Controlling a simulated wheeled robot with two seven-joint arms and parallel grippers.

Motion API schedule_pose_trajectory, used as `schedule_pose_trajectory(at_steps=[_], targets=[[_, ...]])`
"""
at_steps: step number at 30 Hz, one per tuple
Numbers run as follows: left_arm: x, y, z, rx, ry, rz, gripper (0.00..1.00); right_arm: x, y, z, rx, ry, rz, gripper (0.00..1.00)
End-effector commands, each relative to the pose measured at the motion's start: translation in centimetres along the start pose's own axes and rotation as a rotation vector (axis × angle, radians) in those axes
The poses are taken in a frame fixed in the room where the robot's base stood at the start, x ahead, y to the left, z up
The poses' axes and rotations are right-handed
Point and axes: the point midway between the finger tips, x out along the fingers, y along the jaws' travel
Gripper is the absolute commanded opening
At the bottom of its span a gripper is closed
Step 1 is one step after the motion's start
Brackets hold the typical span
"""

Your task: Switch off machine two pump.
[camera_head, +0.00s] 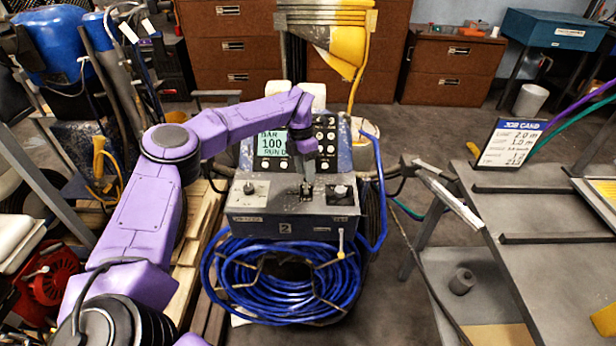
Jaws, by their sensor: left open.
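Machine two (262,228) stands in the middle, with a "2" on its front panel. Its lit green screen (270,149) reads BAR, 100 and RUN. Round buttons (326,149) lie right of the screen. My left gripper (306,194) is open, pointing down over the middle of the box between these knobs. It hides what lies under it, so I cannot tell whether it touches. My right gripper is out of view.
A blue hose coil (285,285) hangs on the machine's front, with a small yellow-tipped lever (341,240) above it. A grey bench (545,215) with a job card (510,143) stands at right. Timber (200,225) lies at left. Brown drawers (235,50) stand behind.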

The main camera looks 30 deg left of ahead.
Motion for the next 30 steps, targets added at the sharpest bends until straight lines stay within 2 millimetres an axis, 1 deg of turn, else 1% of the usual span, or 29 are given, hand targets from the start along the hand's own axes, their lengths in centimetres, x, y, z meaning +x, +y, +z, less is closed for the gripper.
schedule_pose_trajectory(at_steps=[1, 3, 6, 9, 15, 16, 17, 18, 19, 20, 30], targets=[[0.9, -0.1, -0.1, 0.0, 0.002, -0.002, 0.41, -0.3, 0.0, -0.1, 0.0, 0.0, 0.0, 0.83], [2.0, 0.0, -0.1, -0.001, 0.002, -0.001, 0.41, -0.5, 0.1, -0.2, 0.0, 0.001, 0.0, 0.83], [3.1, 0.1, -0.2, -0.003, 0.0, 0.0, 0.41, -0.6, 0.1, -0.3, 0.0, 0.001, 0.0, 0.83], [3.5, 0.1, -0.2, -0.004, -0.002, 0.001, 0.41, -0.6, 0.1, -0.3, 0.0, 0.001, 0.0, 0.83], [3.6, 0.2, -0.2, -0.004, -0.002, 0.001, 0.41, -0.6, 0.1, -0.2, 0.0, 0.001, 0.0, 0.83], [3.6, 0.2, -0.2, -0.004, -0.002, 0.001, 0.34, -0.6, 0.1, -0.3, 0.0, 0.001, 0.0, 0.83], [3.6, 0.2, -0.2, -0.004, -0.002, 0.001, 0.25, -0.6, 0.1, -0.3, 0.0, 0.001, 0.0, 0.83], [3.6, 0.2, -0.2, -0.004, -0.002, 0.001, 0.12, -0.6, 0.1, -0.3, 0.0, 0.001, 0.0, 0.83], [3.6, 0.2, -0.2, -0.004, -0.002, 0.001, 0.02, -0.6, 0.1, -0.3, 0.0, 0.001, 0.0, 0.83], [3.6, 0.2, -0.3, -0.004, -0.002, 0.001, 0.0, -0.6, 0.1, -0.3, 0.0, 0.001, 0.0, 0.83], [3.6, 0.3, -0.4, -0.004, -0.008, 0.012, 0.0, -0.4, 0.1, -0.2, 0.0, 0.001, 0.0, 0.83]])
